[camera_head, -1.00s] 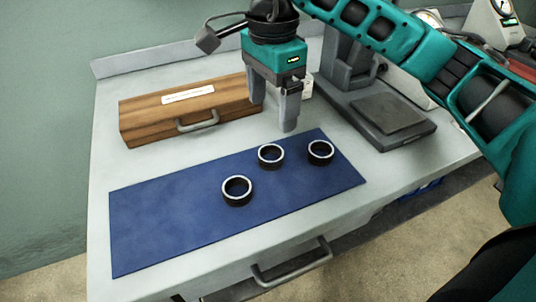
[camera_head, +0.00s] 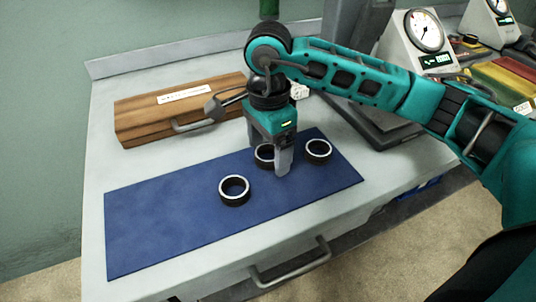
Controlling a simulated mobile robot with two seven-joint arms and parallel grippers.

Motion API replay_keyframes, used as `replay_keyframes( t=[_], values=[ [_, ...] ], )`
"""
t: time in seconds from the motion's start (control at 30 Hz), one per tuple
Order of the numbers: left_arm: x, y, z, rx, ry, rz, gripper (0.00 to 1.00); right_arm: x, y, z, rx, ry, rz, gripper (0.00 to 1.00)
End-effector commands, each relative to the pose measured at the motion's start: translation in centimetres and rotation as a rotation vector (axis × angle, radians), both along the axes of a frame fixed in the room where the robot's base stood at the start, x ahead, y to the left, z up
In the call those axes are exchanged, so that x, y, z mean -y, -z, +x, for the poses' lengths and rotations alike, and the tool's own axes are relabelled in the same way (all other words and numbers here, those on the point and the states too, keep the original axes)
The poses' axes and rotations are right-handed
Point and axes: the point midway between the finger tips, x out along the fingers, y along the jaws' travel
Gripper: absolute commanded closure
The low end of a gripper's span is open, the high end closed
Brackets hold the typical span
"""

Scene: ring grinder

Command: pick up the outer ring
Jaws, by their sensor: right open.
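Three black rings with pale rims lie on the blue mat (camera_head: 160,222). The left ring (camera_head: 234,190) is nearest the front and looks a little larger. The middle ring (camera_head: 262,155) is partly hidden by my right gripper. The right ring (camera_head: 318,151) stands near the mat's right end. I cannot tell for sure which is the outer ring. My right gripper (camera_head: 272,165) points down at the middle ring, open, with one finger in front of it. Whether the fingers touch the ring cannot be told. My left gripper is not in view.
A wooden case (camera_head: 180,108) with a handle and label lies behind the mat. A grey machine base (camera_head: 385,128) stands at the back right, with a dial gauge (camera_head: 424,32) beyond it. The left part of the mat is clear.

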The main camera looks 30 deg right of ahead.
Motion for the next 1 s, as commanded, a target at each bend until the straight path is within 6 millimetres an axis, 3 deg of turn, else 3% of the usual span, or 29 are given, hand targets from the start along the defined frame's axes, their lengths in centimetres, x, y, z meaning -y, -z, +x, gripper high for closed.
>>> replay_keyframes(
  t=[0.07,0.73,1.0],
  values=[
    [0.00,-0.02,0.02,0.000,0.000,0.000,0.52,0.01,-0.02,0.00,0.000,0.001,0.000,0.15],
    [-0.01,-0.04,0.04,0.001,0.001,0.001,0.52,0.00,-0.06,0.00,0.000,0.001,0.000,0.78],
    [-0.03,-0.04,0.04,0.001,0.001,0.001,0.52,-0.01,-0.18,0.03,0.001,0.001,0.000,0.79]
  ],
)
